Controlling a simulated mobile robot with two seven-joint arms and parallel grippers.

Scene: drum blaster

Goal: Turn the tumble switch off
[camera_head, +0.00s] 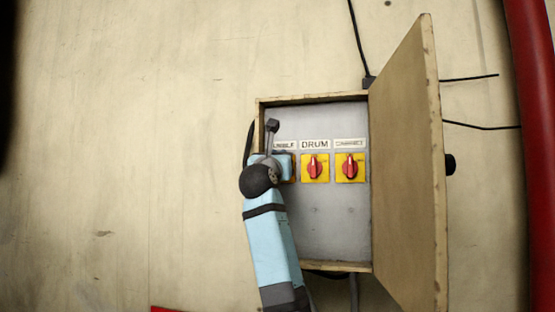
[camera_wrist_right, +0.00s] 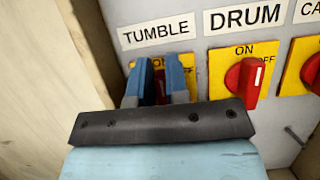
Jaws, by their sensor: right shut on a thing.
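The tumble switch is the leftmost of a row of rotary switches, under a label reading TUMBLE in the right wrist view. Its yellow plate (camera_wrist_right: 187,60) shows behind my fingers, and a bit of its red knob (camera_wrist_right: 160,92) shows between them. My right gripper (camera_wrist_right: 160,80) is shut on this knob, with one blue finger on each side. In the head view my right gripper (camera_head: 286,167) covers most of the switch. The knob's angle is mostly hidden, so I cannot tell whether it points to on or off. My left gripper is not in view.
The drum switch (camera_head: 315,168) and a third red-knobbed switch (camera_head: 350,167) sit close on the right. All are inside a shallow grey-backed box (camera_head: 330,230) on the wall. Its wooden door (camera_head: 405,170) stands open on the right. A red pipe (camera_head: 535,120) runs down the far right.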

